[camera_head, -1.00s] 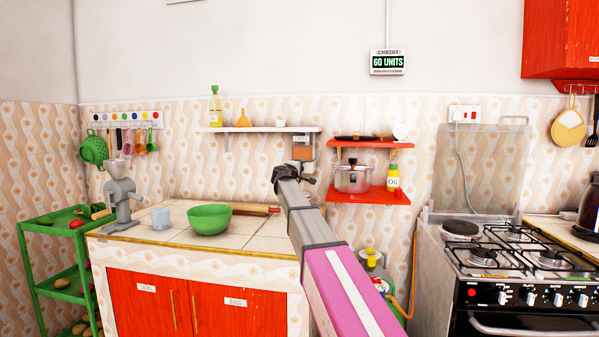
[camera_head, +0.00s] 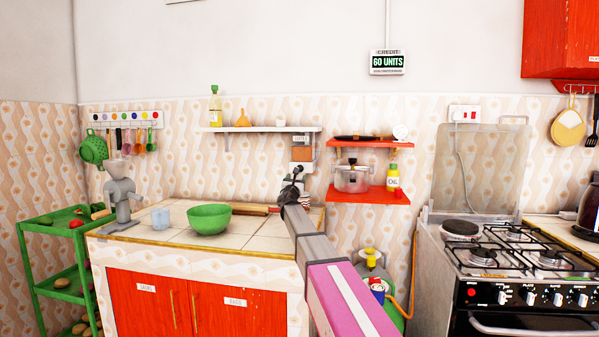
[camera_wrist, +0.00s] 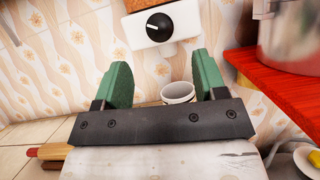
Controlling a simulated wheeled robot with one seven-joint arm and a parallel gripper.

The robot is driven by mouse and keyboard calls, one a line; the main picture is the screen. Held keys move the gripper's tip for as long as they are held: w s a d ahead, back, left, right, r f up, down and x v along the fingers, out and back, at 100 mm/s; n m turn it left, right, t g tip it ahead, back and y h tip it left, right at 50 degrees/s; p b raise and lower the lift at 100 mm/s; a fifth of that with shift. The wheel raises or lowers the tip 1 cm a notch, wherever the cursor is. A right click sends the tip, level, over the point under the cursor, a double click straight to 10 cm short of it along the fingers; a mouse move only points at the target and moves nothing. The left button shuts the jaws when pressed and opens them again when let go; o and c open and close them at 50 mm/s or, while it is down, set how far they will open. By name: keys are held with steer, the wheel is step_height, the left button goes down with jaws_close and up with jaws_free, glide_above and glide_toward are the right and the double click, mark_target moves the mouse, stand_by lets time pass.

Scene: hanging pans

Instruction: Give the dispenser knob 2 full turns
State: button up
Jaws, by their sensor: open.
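The dispenser (camera_head: 302,154) hangs on the wall under the white shelf, with a brown fill above a white base. In the wrist view its black round knob (camera_wrist: 158,22) with a white pointer line is on the white base (camera_wrist: 160,38), at the top of the picture. My gripper (camera_wrist: 162,72) is open, its two green fingers apart and empty, below the knob and not touching it. In the head view my gripper (camera_head: 292,180) is in front of and just below the dispenser, and the knob cannot be made out there. A white cup (camera_wrist: 178,92) shows beyond the fingers.
A red shelf (camera_head: 368,196) with a pot (camera_head: 352,177) and oil bottle (camera_head: 393,178) is close on the right. A rolling pin (camera_head: 258,209) and green bowl (camera_head: 209,218) are on the counter (camera_head: 180,238). A gas cylinder (camera_head: 372,280) stands below.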

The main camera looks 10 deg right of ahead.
steer(key=x, duration=0.8)
steer(key=shift+w+r, duration=0.1)
steer(key=c, duration=0.9)
